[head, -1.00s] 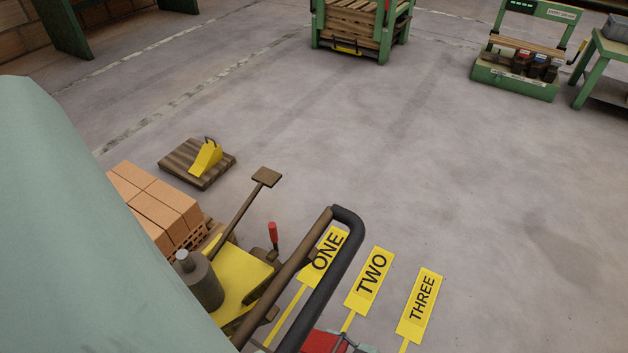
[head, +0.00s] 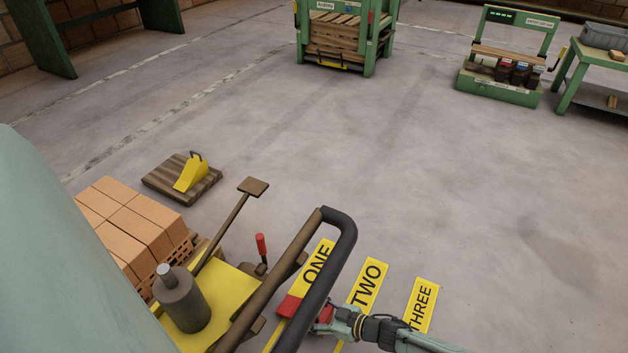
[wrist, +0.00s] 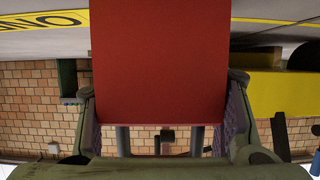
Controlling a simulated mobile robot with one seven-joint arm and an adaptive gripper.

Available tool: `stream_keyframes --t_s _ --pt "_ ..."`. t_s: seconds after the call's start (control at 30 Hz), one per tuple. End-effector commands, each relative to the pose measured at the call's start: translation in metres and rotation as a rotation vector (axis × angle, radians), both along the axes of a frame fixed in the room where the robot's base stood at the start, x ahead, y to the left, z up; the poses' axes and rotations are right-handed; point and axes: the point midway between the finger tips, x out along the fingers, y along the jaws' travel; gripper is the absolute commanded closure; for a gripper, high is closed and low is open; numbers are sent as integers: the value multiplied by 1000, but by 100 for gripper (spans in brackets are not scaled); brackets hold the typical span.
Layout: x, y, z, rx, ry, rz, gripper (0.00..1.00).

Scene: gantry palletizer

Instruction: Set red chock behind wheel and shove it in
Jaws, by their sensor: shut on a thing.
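My gripper (head: 328,318) is shut on the red chock (head: 288,305), which also fills the upper middle of the wrist view (wrist: 158,70), between the fingers. In the head view the chock lies over the lower part of the ONE label, partly hidden behind the black handle loop. The yellow truck (head: 218,290) with a brown handle frame (head: 268,282) stands left of the chock. A yellow part (wrist: 280,95) shows right of the chock in the wrist view, apart from it. I cannot make out the wheel clearly, nor whether the chock touches the floor.
The black handle loop (head: 340,240) rises close to my gripper. A pedal on a bar (head: 253,187) and a red-tipped lever (head: 261,244) stick up from the truck. A yellow chock (head: 192,176) sits on a wooden board (head: 160,180). Open floor lies beyond the labels TWO (head: 368,285) and THREE (head: 424,303).

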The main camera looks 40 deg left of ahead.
Motion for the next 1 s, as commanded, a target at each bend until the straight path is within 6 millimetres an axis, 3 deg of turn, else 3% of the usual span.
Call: stream_keyframes --t_s 0.03,0.1,0.47,0.5,0.8,1.0 --pt "0 1 -12 2 1 0 94" --pt "-1 1 -17 2 3 0 94" --pt "-1 0 -20 3 2 1 94" --pt "0 0 -19 0 1 0 40" --pt "-1 0 -19 0 1 0 21" --pt "-1 0 -19 0 1 0 21"
